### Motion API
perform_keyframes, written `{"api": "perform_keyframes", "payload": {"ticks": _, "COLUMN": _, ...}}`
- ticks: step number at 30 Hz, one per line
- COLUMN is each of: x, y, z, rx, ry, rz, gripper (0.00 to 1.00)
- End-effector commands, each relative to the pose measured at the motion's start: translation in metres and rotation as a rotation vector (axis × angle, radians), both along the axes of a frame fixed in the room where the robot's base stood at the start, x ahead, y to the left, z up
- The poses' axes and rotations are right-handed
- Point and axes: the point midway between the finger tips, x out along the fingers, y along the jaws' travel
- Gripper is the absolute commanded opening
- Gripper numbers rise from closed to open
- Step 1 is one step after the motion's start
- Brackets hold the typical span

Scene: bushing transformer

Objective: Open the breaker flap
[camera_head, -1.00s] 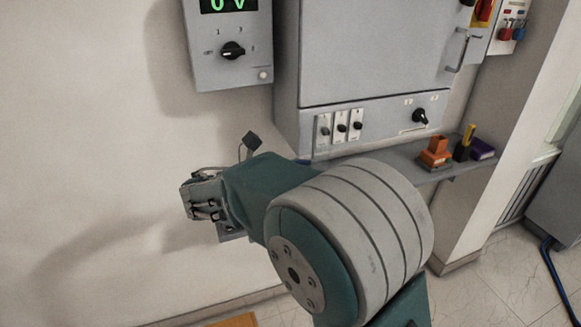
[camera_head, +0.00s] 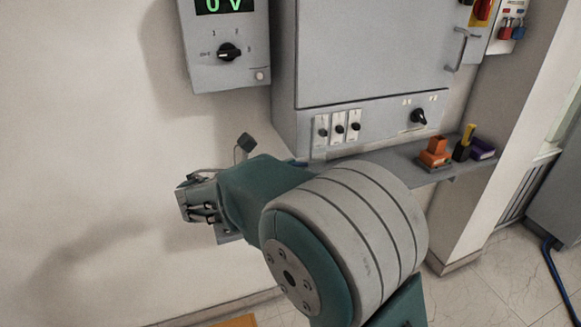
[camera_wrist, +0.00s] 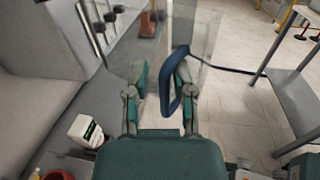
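My gripper (camera_wrist: 161,78) is in the wrist view with its two fingers apart. A clear, see-through panel (camera_wrist: 200,38), apparently the breaker flap, stands ahead of the fingers. A dark blue loop (camera_wrist: 168,88), perhaps its handle, lies between the fingers, close against the right one. I cannot tell whether they touch. The breaker switches (camera_wrist: 98,18) show at the upper left, and in the head view the breakers (camera_head: 339,128) sit in a row low on the grey cabinet (camera_head: 366,50). In the head view my arm hides the fingers, and the flap cannot be made out.
A grey shelf (camera_head: 428,172) below the cabinet carries orange, yellow and purple items (camera_head: 462,150). A meter box (camera_head: 228,45) hangs on the wall at the left. In the wrist view a white device (camera_wrist: 85,131) lies lower left and a table (camera_wrist: 297,100) stands right.

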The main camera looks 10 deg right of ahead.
Motion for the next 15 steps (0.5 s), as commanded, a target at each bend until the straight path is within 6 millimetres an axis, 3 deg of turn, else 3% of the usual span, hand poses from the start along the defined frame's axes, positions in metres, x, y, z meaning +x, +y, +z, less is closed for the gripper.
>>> {"api": "perform_keyframes", "payload": {"ticks": 1, "x": -0.001, "y": 0.001, "z": 0.008, "rx": -0.005, "ry": -0.016, "rz": -0.003, "gripper": 0.48}}
{"api": "perform_keyframes", "payload": {"ticks": 7, "x": -0.005, "y": 0.012, "z": 0.007, "rx": -0.003, "ry": -0.016, "rz": 0.000, "gripper": 0.48}}
{"api": "perform_keyframes", "payload": {"ticks": 15, "x": -0.021, "y": 0.063, "z": 0.001, "rx": -0.003, "ry": -0.004, "rz": 0.004, "gripper": 0.48}}
